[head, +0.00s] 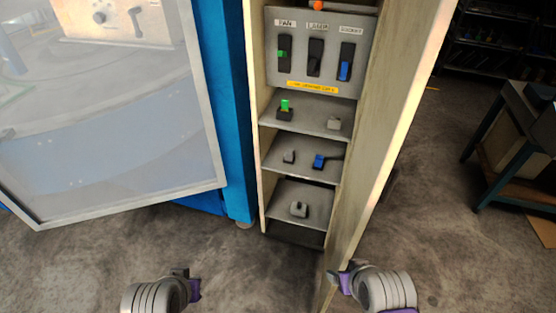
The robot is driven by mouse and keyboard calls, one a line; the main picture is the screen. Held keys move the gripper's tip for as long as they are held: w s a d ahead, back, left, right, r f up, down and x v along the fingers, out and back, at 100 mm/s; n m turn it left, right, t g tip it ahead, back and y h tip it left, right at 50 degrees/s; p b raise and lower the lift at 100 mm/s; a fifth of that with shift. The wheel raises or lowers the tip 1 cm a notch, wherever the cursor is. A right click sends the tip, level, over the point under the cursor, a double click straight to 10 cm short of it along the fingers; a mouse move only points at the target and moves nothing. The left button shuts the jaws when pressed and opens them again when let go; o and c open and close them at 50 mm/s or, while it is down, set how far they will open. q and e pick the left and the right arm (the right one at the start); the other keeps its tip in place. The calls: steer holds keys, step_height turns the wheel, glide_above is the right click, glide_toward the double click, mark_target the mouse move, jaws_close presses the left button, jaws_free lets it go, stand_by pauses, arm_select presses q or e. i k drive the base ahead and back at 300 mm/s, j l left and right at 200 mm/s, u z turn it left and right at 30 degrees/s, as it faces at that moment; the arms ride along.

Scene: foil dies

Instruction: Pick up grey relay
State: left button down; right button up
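Several small grey pieces sit on the shelves of a tall open cabinet in the head view. A light grey block (334,123) is at the right of the upper shelf. A smaller grey piece (289,157) is at the left of the middle shelf. A grey piece with a raised part (299,209) sits alone on the lower shelf. I cannot tell which is the grey relay. My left gripper (190,285) and my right gripper (343,281) are low in the picture, below the shelves and away from the pieces. Neither visibly holds anything; their finger gaps are unclear.
A green-topped dark piece (285,110) and a blue piece (321,161) share the shelves. A switch panel (316,75) is above. The cabinet's open door (385,130) stands at right. A framed clear panel (120,130) and blue machine (225,110) stand left.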

mark_target(290, 159)
steer(key=i+j, duration=0.15)
steer(key=i, duration=0.3)
steer(key=i+j+z, duration=0.1)
steer(key=i, duration=0.4)
steer(key=i+j, duration=0.2)
steer(key=i, duration=0.25)
